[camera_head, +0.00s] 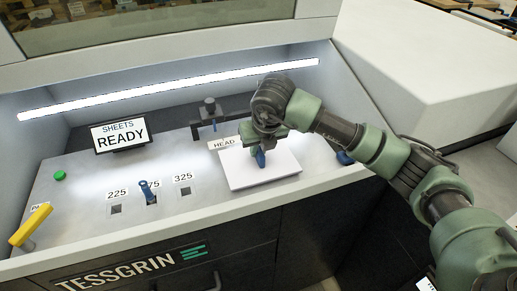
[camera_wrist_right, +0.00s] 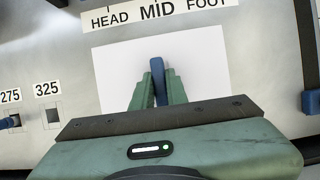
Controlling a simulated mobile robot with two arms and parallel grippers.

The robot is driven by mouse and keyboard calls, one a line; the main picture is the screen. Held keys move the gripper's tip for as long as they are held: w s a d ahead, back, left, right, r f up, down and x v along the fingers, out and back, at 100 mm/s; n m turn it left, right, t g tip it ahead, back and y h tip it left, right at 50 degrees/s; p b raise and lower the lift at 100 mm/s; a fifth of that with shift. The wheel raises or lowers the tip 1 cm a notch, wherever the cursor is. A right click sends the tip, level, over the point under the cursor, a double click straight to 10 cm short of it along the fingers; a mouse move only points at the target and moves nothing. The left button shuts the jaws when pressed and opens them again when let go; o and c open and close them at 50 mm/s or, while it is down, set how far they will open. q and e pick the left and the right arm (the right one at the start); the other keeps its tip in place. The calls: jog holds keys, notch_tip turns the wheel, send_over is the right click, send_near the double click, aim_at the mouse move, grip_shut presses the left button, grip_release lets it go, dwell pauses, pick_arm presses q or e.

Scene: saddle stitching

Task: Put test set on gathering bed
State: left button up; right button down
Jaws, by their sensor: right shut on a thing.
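A flat white stack of sheets (camera_head: 254,172), which looks like the test set, lies on or just above the grey machine deck, in front of a HEAD label. In the right wrist view the white stack (camera_wrist_right: 205,66) is below the HEAD MID FOOT strip. My right gripper (camera_head: 258,150) is above the stack, pointing down, shut on a blue upright tab (camera_head: 260,158). The tab also shows between the fingers in the right wrist view (camera_wrist_right: 158,76). I cannot tell whether the tab is fixed to the stack. My left gripper is out of view.
A screen (camera_head: 118,134) reads SHEETS READY. A blue lever (camera_head: 148,192) stands in the middle slot, between 225 and 325. A yellow handle (camera_head: 30,226) and a green button (camera_head: 60,175) are at the left. A dark clamp (camera_head: 209,115) stands behind the stack; a blue knob (camera_head: 344,158) is right.

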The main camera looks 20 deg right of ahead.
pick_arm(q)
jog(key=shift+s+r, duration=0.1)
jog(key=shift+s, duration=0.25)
pick_arm(e)
jog(key=shift+f, duration=0.5)
jog(key=c, duration=1.4)
grip_release()
